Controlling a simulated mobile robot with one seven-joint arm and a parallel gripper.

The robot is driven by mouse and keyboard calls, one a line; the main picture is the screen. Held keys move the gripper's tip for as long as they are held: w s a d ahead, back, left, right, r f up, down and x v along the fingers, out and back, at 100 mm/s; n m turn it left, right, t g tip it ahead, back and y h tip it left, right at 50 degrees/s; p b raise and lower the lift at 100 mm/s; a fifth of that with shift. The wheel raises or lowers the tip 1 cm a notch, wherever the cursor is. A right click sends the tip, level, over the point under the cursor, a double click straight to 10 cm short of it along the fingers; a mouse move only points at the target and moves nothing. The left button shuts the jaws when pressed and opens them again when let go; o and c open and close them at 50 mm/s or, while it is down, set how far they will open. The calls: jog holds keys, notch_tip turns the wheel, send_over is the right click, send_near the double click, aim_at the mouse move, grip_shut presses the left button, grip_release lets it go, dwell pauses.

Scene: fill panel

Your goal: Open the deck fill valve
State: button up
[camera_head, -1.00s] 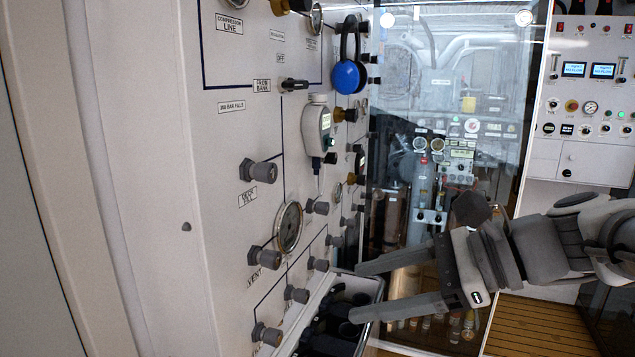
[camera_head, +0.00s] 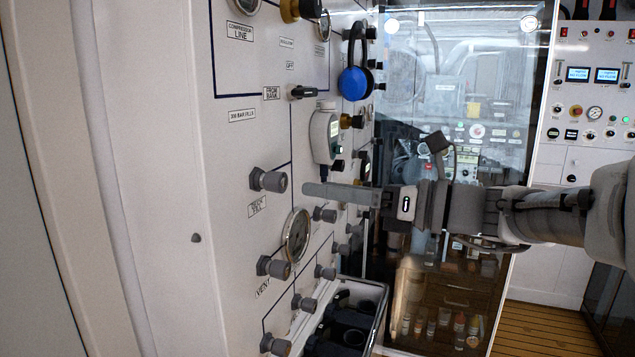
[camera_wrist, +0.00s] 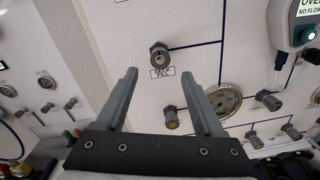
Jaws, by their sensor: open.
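The deck fill valve is a grey knob (camera_head: 268,180) on the white panel, with a "DECK FILL" label (camera_head: 257,206) just below it. In the wrist view the knob (camera_wrist: 160,53) sits beyond and between my fingertips, with its label under it. My gripper (camera_head: 308,190) points left toward the panel, its tips a short way right of the knob and apart from it. In the wrist view my gripper (camera_wrist: 158,73) is open and empty. In the head view one finger mostly hides the other.
A round gauge (camera_head: 297,236) and the vent knob (camera_head: 272,267) are below the valve. A grey-green hanging device (camera_head: 324,136) and blue headphones (camera_head: 354,82) are above right. An open bin (camera_head: 362,287) stands at the panel's foot.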

aim_at(283, 184)
jog(key=x, duration=0.7)
jog(key=shift+a, duration=0.25)
grip_shut()
